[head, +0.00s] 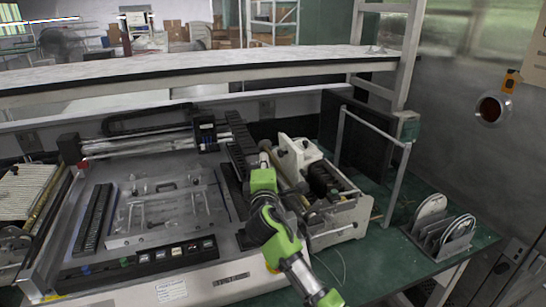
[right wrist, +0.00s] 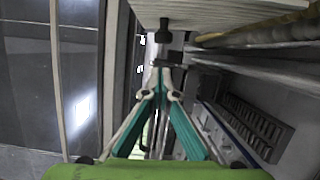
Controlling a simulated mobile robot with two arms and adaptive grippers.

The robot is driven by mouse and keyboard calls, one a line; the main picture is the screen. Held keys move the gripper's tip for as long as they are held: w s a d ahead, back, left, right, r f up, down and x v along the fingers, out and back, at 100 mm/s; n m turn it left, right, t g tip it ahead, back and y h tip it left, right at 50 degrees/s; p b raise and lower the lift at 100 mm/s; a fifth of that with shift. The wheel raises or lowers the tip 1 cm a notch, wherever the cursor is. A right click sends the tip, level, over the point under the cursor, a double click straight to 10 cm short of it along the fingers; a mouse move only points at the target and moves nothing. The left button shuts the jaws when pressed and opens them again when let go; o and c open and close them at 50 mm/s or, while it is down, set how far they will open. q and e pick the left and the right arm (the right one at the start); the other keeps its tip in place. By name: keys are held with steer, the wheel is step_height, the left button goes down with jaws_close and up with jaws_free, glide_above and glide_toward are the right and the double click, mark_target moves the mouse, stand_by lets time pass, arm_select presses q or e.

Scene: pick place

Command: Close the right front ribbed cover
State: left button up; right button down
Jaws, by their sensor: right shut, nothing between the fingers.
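In the head view my right gripper (head: 265,158) is beside the cream unit at the right of the bench machine. Its fingers are small and partly hidden by my green wrist. In the right wrist view the teal fingers (right wrist: 164,82) meet at their tips, shut and empty. Just beyond the tips is a dark knob (right wrist: 162,32) under a cream panel (right wrist: 215,12) with fine ribs, which looks like the ribbed cover. In the head view the cream raised part (head: 297,157) may be the same piece; its ribs are too small to tell. My left gripper is out of view.
A dark ribbed strip (head: 240,150) runs left of the cream unit. A metal frame post (head: 398,185) and a rack of discs (head: 442,232) stand to the right on the green bench (head: 375,262). A shelf (head: 200,72) crosses behind the machine.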

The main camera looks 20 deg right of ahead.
mark_target(290, 165)
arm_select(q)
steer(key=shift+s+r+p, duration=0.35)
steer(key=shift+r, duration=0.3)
arm_select(e)
steer(key=d, duration=0.2)
steer(key=shift+s+d+r, duration=0.1)
steer(key=shift+d, duration=0.3)
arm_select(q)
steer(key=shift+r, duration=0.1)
arm_select(e)
steer(key=shift+d+r, duration=0.1)
